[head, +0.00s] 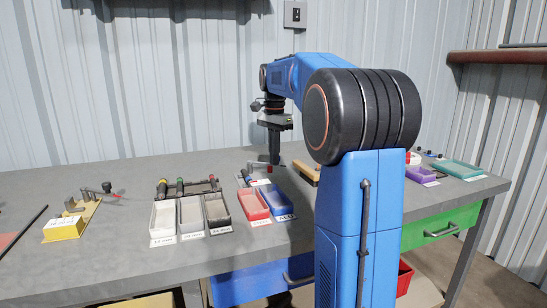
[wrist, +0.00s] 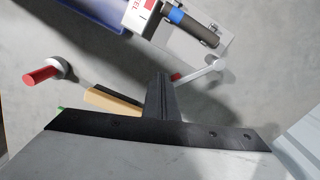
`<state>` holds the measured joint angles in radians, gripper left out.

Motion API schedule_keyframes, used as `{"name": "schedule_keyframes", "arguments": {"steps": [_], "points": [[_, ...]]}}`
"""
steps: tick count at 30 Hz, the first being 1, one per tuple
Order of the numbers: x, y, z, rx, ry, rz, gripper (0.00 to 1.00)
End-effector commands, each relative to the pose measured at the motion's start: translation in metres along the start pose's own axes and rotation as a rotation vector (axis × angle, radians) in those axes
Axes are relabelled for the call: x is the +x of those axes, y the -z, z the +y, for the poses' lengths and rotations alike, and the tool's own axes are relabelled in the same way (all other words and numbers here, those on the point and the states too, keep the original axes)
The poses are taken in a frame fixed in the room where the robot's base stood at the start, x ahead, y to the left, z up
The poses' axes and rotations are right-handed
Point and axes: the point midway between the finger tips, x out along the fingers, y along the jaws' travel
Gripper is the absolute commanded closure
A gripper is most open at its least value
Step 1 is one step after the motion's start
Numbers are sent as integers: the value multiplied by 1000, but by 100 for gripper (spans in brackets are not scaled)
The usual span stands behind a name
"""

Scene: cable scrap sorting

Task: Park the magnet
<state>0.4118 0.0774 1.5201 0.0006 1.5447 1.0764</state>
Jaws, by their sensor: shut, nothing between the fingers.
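A dark cylinder with a blue band (wrist: 195,26), which looks like the magnet, lies on a pale grey holder (wrist: 168,42) at the top of the wrist view. In the head view a dark handle with blue (head: 246,176) shows behind the red bin. My gripper (head: 275,160) points down over the table behind the small bins. Its fingers (wrist: 160,90) are closed together with nothing between them, apart from the cylinder.
A pale lever with a red end (wrist: 205,72) is close to my fingers. A wooden block with a dark edge (wrist: 112,99) and a red-handled part (wrist: 42,75) lie to the left. Three labelled trays (head: 190,212) and a yellow block (head: 63,228) stand left on the grey table (head: 120,255).

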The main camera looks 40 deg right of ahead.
Motion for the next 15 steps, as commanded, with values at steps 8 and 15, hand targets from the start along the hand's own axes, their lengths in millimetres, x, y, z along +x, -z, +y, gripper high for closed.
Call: {"name": "schedule_keyframes", "arguments": {"steps": [8,15], "points": [[0,0,0,0,1,2,100],[0,-8,4,-1,0,1,100]]}}
